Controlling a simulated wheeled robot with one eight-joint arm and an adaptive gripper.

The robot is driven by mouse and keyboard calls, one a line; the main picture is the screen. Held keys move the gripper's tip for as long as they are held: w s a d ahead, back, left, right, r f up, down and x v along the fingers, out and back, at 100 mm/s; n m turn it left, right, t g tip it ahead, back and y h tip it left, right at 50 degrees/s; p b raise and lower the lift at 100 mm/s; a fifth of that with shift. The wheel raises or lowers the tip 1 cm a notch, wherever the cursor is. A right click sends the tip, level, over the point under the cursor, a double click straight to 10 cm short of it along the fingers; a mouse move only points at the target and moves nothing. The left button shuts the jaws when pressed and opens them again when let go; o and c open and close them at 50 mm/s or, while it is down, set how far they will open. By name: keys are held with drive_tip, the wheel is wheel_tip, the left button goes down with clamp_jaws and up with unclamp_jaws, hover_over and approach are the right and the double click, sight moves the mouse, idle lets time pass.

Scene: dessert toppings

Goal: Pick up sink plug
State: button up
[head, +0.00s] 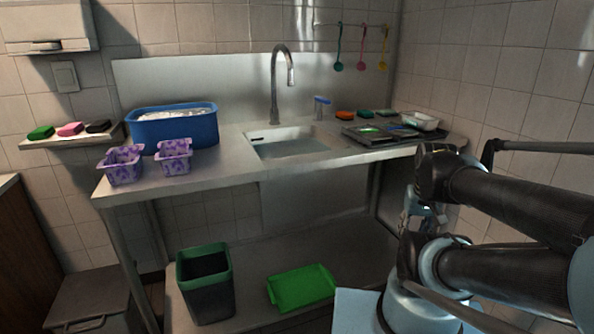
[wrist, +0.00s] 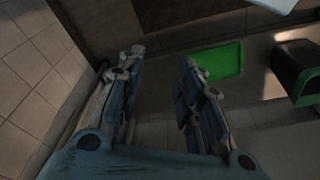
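I cannot make out a sink plug in either view. The sink (head: 290,146) is set into the steel counter, and part of its basin is hidden by its near rim. My gripper (wrist: 163,60) is open in the wrist view, with nothing between its two fingers. It points down towards the area below the counter and is well away from the sink. In the head view my arm on the right hides most of the gripper.
The tap (head: 275,85) stands behind the sink. A blue tub (head: 172,132) and two purple patterned containers (head: 124,168) stand left. A dark rack (head: 380,135) and several sponges are right. Below are a green tray (head: 301,288) and a bin (head: 205,285).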

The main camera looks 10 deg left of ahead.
drive_tip(key=shift+w+a, duration=0.15)
drive_tip(key=shift+w, duration=0.15)
drive_tip(key=shift+o, duration=0.6)
